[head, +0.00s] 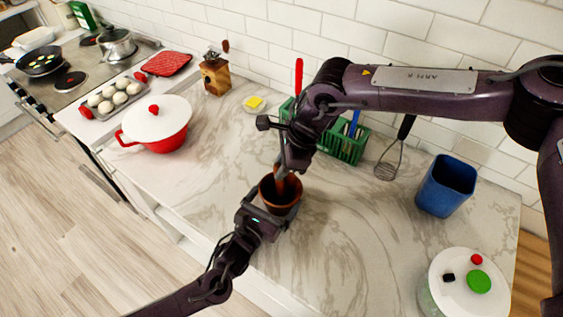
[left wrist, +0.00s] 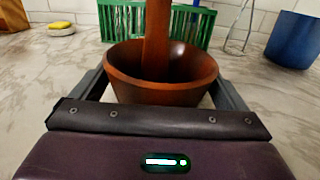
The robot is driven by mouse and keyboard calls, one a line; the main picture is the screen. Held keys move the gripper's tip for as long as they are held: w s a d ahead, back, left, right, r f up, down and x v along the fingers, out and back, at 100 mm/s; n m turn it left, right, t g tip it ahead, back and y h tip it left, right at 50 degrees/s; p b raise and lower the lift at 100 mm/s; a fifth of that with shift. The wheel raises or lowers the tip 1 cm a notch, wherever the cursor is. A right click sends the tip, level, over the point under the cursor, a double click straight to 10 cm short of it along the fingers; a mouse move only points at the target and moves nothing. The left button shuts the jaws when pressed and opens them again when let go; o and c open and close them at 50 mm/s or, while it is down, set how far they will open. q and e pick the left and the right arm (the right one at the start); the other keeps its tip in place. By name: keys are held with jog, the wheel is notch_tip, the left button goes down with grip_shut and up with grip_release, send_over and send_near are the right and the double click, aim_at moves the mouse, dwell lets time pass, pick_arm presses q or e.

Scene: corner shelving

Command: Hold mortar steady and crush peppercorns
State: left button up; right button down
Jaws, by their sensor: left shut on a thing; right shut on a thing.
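The brown wooden mortar (head: 271,199) stands on the marble counter near its front edge. In the left wrist view the mortar (left wrist: 160,91) sits between the fingers of my left gripper (head: 268,213), which is shut on it from the front. The brown wooden pestle (left wrist: 157,40) stands inside the mortar; in the head view the pestle (head: 283,187) shows below my right gripper (head: 282,172). My right gripper is shut on the pestle from above. The inside bottom of the mortar and any peppercorns are hidden.
A green rack (head: 346,146) stands behind, with a whisk (head: 389,164) beside it. A blue container (head: 446,186) and a round white-topped container (head: 468,285) are at right. A red pot (head: 160,127) with a white lid is at left. Counter right of the mortar is clear.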

jog(key=shift+f, duration=0.3)
jog(key=shift+r, duration=1.1)
jog(key=shift+s+d, duration=0.65)
jog(key=shift+s, duration=0.25)
jog(key=shift+f, duration=0.15)
